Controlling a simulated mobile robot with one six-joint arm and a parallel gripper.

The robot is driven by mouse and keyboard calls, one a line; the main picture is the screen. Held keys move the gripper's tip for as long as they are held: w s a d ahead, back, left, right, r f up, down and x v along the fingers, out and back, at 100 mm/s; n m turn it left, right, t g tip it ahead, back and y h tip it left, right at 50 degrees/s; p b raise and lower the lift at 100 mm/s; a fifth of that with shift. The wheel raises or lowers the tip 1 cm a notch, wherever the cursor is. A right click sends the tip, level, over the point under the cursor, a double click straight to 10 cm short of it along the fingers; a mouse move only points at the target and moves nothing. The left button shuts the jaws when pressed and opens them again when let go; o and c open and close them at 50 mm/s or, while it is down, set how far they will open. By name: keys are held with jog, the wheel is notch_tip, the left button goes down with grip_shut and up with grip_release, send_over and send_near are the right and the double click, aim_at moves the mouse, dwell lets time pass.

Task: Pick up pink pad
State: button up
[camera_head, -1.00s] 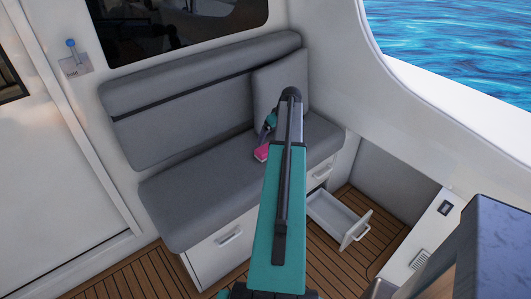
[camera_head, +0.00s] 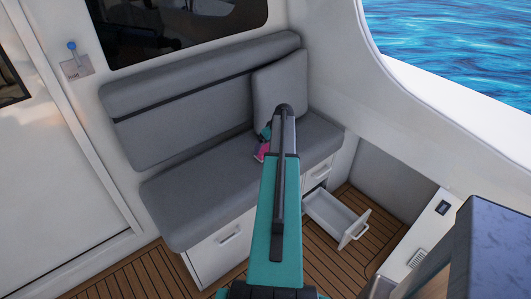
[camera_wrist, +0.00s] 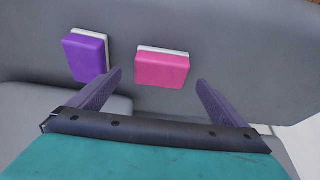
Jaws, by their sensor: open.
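The pink pad (camera_wrist: 162,69), with a white layer along its top edge, lies on the grey seat cushion (camera_wrist: 225,50). In the wrist view it sits ahead of my gripper (camera_wrist: 158,80), roughly centred between the two spread purple fingers. My gripper is open and empty, and I see no finger touching the pad. A purple pad (camera_wrist: 86,57) with a white edge lies just left of the pink one, beyond the left finger. In the head view only a small part of the pink pad (camera_head: 261,150) shows beside my arm, which hides the rest.
The bench has a grey backrest (camera_head: 185,100) and a loose square cushion (camera_head: 281,82) behind my arm. An open drawer (camera_head: 335,215) juts out below the seat at the right. The left part of the seat is clear.

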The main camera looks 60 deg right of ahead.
aim_at(265, 149)
jog(key=shift+f, duration=0.1)
dwell(0.3)
jog(key=shift+p+x, duration=1.2)
jog(key=shift+x, duration=1.4)
jog(key=shift+w, duration=0.1)
jog(key=shift+c, duration=0.4)
jog(key=c, duration=1.2)
notch_tip(265, 149, up, 2)
jog(key=shift+r+b, duration=0.1)
jog(key=shift+b, duration=0.5)
jog(key=shift+b+v, duration=0.45)
jog(key=shift+v, duration=0.35)
jog(key=s+a+r+b, duration=0.1)
jog(key=s+a+b, duration=0.3)
jog(key=s, duration=0.9)
jog(key=a, duration=0.3)
jog(key=shift+s+a+r, duration=0.15)
jog(key=shift+s+r, duration=0.05)
jog(key=shift+s, duration=0.05)
